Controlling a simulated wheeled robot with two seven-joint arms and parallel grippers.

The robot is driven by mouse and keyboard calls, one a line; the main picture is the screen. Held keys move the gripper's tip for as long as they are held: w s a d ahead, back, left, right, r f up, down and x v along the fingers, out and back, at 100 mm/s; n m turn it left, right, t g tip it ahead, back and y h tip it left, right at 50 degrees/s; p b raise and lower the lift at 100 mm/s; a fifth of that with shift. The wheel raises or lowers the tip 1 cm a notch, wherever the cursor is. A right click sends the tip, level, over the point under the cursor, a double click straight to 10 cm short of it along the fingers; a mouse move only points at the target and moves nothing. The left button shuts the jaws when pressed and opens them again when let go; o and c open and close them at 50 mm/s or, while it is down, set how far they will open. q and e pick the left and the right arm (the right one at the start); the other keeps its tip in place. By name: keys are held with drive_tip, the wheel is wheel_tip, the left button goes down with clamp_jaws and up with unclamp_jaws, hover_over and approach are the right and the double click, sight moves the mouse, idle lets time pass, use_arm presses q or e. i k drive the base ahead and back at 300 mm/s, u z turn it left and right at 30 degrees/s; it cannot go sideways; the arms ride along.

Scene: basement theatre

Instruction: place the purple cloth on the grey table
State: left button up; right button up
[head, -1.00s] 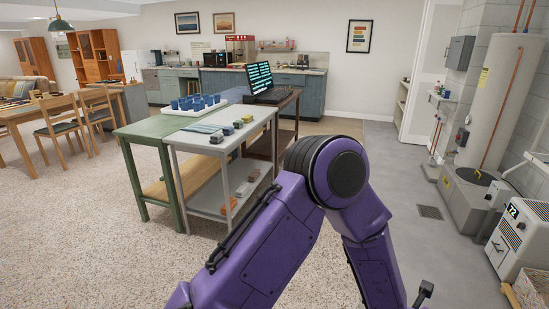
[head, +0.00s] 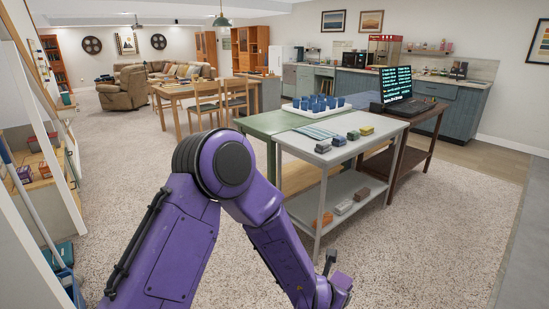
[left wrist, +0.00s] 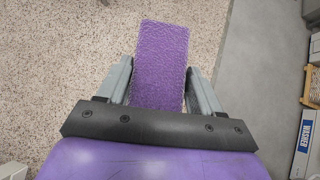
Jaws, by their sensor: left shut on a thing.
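The purple cloth (left wrist: 160,62) is a flat textured strip between the two grey fingers of my left gripper (left wrist: 158,72) in the left wrist view. The gripper is shut on it, and the floor lies below. In the head view my purple left arm crosses the lower middle, and its wrist end is low, in front of the grey table; the cloth cannot be made out there. The grey table (head: 345,121) stands right of centre, with a pale top and a lower shelf. My right gripper is in neither view.
On the grey table lie a striped blue cloth (head: 315,132) and several small blocks (head: 352,135); more blocks lie on its shelf. A green table (head: 262,124) with a tray of blue cups adjoins it on the left, a brown table with a laptop (head: 398,92) on the right. Carpet in front is clear.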

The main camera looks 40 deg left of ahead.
sight(348, 128)
drive_tip(key=u, duration=0.6)
drive_tip(key=i, duration=1.35)
drive_tip(key=u, duration=0.15)
